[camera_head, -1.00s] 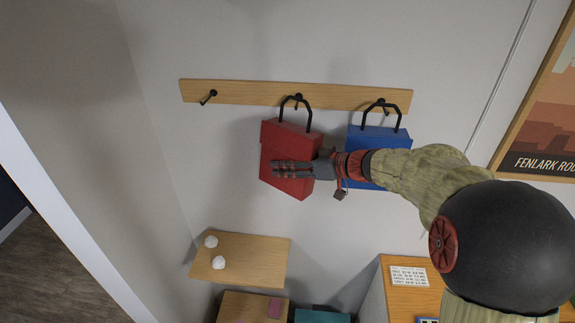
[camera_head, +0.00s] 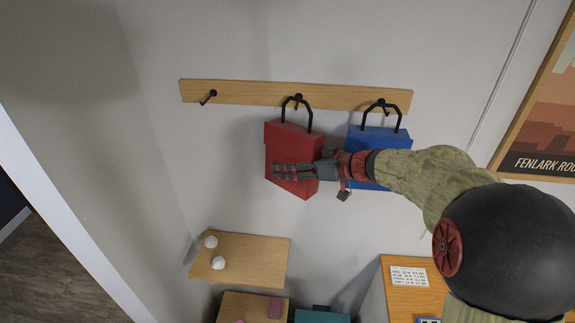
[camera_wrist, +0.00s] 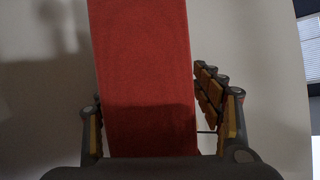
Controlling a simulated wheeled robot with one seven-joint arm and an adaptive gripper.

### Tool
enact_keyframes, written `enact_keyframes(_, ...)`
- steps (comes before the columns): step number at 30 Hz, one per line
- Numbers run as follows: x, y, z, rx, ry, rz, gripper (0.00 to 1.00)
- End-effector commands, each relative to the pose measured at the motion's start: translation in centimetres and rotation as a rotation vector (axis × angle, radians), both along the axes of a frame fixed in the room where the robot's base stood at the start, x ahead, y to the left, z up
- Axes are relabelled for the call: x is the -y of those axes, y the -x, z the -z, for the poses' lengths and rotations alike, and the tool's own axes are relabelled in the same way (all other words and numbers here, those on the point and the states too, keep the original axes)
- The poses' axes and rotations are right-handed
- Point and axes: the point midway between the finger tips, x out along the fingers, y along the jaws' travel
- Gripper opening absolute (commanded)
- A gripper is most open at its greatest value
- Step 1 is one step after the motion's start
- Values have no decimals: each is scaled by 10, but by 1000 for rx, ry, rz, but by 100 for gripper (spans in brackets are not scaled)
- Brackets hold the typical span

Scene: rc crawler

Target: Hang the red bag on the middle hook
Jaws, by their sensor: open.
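The red bag (camera_head: 292,140) hangs by its black handle from the middle hook (camera_head: 298,98) on the wooden rail. A dark tag dangles at the bag's right side. My gripper (camera_head: 285,171) is at the front of the bag's lower part in the head view. In the wrist view the red bag (camera_wrist: 145,75) fills the middle, between the two spread fingers of my gripper (camera_wrist: 160,125). The left finger is close to the bag's edge, and a gap shows on the right. The blue bag (camera_head: 375,138) hangs on the right hook, partly hidden by my arm.
The left hook (camera_head: 209,97) on the rail (camera_head: 240,94) is empty. Below is a small wooden shelf (camera_head: 255,262) with two white round objects. A wooden cabinet (camera_head: 395,300) with a card stands lower right. A framed poster (camera_head: 550,110) is at the right.

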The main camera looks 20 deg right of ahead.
Motion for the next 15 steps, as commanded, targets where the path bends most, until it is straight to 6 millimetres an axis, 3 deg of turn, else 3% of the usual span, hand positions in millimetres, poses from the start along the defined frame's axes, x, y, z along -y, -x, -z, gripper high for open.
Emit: enact_keyframes(15, 60, 64, -37, 2, 1, 3, 66)
